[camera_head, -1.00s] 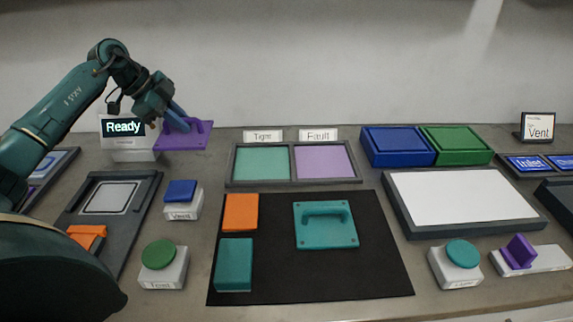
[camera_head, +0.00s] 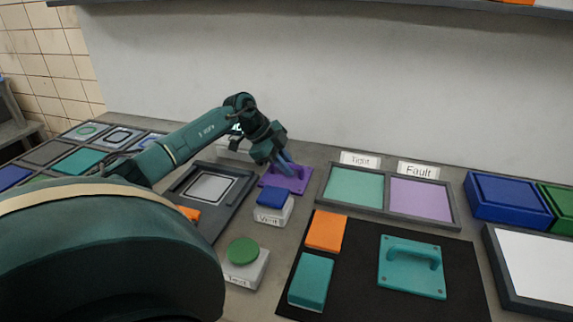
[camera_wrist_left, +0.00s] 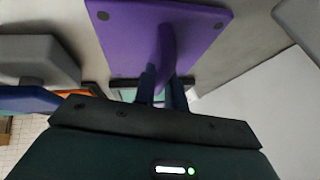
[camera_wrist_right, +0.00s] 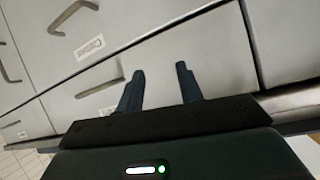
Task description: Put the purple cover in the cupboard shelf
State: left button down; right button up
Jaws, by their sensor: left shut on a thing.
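The purple cover (camera_head: 289,178) is a flat plate with a handle and dark corner spots. In the head view it is behind the blue button (camera_head: 271,197), left of the two-part tray. My left gripper (camera_head: 288,166) is shut on the cover's handle. The left wrist view shows the plate (camera_wrist_left: 205,48) beyond my left fingers (camera_wrist_left: 164,86), with the handle between them. I cannot tell whether the plate touches the bench. My right gripper (camera_wrist_right: 161,78) is open and empty in the right wrist view, in front of grey fronts with handles. The cupboard shelf cannot be identified surely.
The tray (camera_head: 318,196) has teal and lilac compartments. A black mat (camera_head: 358,287) holds an orange block (camera_head: 326,231), a teal block (camera_head: 311,281) and a teal handled cover (camera_head: 411,268). A green button (camera_head: 243,251) stands in front. A shelf edge (camera_head: 420,7) crosses the top.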

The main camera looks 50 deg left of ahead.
pick_arm(q)
jog(key=shift+r, duration=0.1)
jog(key=c, duration=1.8)
grip_release()
jog(key=shift+c, duration=0.2)
jog(key=o, duration=0.4)
